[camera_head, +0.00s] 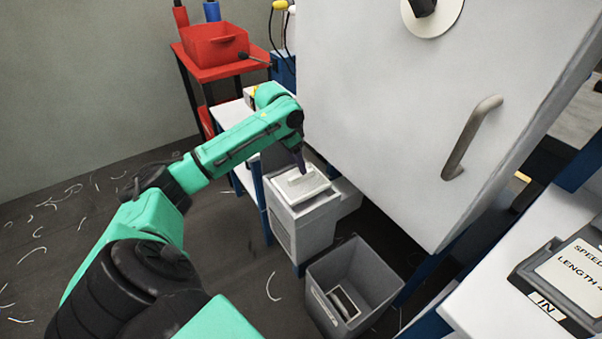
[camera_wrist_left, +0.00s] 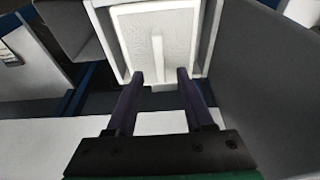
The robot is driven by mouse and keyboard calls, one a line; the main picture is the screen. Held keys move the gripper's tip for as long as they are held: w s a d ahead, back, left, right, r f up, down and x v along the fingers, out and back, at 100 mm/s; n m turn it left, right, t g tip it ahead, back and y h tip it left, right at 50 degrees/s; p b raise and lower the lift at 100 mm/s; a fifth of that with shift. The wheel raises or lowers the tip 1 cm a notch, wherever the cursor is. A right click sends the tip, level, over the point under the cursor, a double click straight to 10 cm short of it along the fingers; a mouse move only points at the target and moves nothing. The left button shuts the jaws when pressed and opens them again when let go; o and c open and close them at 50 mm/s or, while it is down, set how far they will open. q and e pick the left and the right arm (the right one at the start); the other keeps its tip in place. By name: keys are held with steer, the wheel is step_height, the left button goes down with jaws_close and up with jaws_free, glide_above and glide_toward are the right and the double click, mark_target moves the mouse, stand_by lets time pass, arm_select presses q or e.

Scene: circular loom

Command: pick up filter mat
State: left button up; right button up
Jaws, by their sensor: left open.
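The filter mat (camera_head: 302,187) is a pale, textured square panel lying in the top of a white box-shaped unit (camera_head: 300,226). In the left wrist view the mat (camera_wrist_left: 131,37) sits inside a white frame and has a raised narrow rib (camera_wrist_left: 157,58) along its middle. My left gripper (camera_head: 300,167) points down over the unit. In the left wrist view its two dark fingers (camera_wrist_left: 160,74) are apart and empty, with the tips on either side of the rib's near end. I cannot tell whether they touch the mat. My right gripper is not in view.
A grey bin (camera_head: 321,296) with a framed panel inside stands on the floor in front of the unit. A large white door (camera_head: 400,110) with a grey handle (camera_head: 470,138) is close on the right. A red tray (camera_head: 214,44) stands on a red table behind.

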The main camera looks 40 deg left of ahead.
mark_target(301, 179)
arm_select(q)
steer(key=x, duration=0.4)
steer(key=shift+w+f+b, duration=0.1)
steer(key=shift+f+b, duration=0.25)
steer(key=shift+f, duration=0.05)
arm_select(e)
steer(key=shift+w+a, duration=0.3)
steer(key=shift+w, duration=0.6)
arm_select(q)
steer(key=shift+r, duration=0.1)
steer(key=shift+f+p, duration=0.3)
steer(key=shift+p, duration=0.3)
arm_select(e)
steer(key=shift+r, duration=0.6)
arm_select(q)
jaws_close()
